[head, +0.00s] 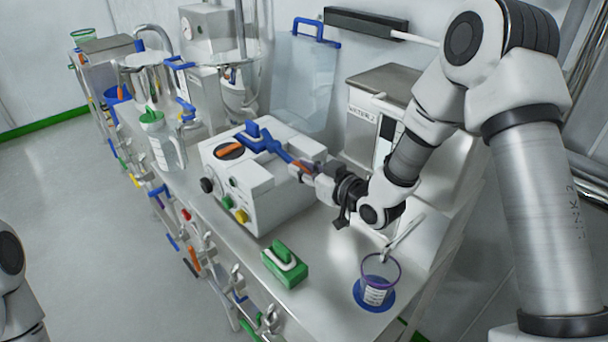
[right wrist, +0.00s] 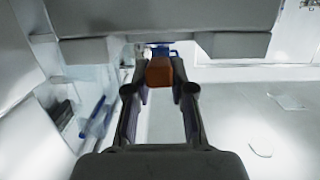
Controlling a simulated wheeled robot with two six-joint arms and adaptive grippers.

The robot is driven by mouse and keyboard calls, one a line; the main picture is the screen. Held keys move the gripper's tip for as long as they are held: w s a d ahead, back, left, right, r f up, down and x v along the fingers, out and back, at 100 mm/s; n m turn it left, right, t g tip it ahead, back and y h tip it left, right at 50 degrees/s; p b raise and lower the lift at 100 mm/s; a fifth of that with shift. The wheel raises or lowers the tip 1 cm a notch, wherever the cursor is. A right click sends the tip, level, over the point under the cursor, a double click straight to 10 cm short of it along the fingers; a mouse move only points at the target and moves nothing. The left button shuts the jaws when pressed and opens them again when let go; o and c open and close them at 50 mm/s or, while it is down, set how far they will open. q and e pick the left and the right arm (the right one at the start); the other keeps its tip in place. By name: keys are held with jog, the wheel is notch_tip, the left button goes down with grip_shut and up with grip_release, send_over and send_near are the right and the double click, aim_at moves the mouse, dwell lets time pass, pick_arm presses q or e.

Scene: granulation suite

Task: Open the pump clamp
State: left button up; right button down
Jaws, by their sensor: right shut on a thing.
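The pump (head: 262,205) is a white box on the steel bench, with a round dark head holding an orange part (head: 230,150) on its left side. A blue clamp lever (head: 262,139) lies across the pump's top and runs right toward my right gripper (head: 305,169). In the right wrist view, the orange lever end (right wrist: 160,72) sits between the two dark fingers of my right gripper (right wrist: 160,90). The fingers are shut on it. Part of the blue clamp shows beyond. My left gripper is out of view; only part of my left arm shows at lower left.
A clear cup with a purple rim (head: 380,270) stands on a blue disc at right. A jug (head: 163,140) is left of the pump. A white machine (head: 375,115) stands behind my right arm.

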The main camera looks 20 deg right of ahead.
jog(key=c, duration=1.3)
grip_release()
jog(key=o, duration=0.3)
jog(key=shift+w, duration=0.15)
jog(key=shift+w+a, duration=0.1)
